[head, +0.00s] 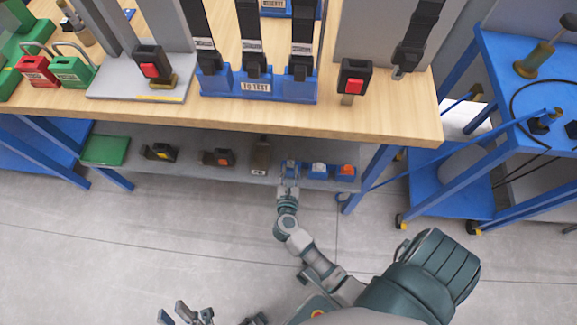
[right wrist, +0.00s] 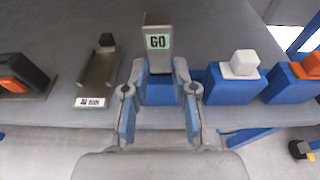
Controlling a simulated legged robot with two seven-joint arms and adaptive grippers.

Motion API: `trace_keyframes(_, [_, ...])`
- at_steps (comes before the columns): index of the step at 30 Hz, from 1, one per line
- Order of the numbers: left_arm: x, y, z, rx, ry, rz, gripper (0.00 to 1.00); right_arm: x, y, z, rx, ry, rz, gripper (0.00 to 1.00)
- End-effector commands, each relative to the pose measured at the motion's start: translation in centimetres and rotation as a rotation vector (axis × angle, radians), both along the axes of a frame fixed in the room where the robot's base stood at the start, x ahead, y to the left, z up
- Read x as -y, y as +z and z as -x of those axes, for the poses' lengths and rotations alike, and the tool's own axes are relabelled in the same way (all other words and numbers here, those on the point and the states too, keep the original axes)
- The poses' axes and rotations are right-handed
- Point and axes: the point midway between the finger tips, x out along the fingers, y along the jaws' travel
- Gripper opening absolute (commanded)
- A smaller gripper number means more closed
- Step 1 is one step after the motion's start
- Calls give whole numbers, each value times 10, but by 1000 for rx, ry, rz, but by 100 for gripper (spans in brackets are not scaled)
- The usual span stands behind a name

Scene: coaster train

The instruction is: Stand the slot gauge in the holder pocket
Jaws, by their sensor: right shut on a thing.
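The slot gauge (right wrist: 158,42) is a grey upright piece with a "GO" label, on the lower shelf. My right gripper (right wrist: 160,72) is shut on it; it shows in the head view (head: 289,174) reaching over the shelf's front edge. A blue holder block (right wrist: 160,92) shows directly below the gauge, between my fingers. The gauge looks upright and in line with the block; I cannot tell whether its lower end is inside the pocket, as the fingers and block hide it. My left gripper (head: 186,314) is at the bottom edge, empty, fingers apart.
Right of the holder stand blue blocks with a white piece (right wrist: 240,65) and an orange piece (right wrist: 310,65). Left lies a grey labelled tray (right wrist: 97,76), then a black-and-orange item (right wrist: 20,75). The wooden tabletop (head: 220,115) overhangs the shelf (head: 225,177).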

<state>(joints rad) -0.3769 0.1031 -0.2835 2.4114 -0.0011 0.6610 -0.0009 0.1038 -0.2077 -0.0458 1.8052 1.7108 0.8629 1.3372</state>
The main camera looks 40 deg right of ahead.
Motion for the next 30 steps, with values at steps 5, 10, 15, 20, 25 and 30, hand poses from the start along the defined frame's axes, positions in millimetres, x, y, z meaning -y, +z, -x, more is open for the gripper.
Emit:
trace_keyframes(5, [0,-5,0,-6,0,0,27,0,-4,0,1,0,1,0])
trace_keyframes(10, [0,-4,0,-5,-1,0,27,0,-2,-1,3,1,1,0])
trace_keyframes(15, [0,-4,0,-5,-1,0,27,0,-3,0,2,1,1,56])
trace_keyframes(20, [0,-4,-1,-5,0,1,27,0,-3,0,1,0,1,56])
trace_keyframes(25, [0,-4,0,-5,0,1,27,0,-4,0,-1,0,-1,56])
trace_keyframes(30, [0,-4,0,-4,0,0,27,0,-3,0,0,0,0,56])
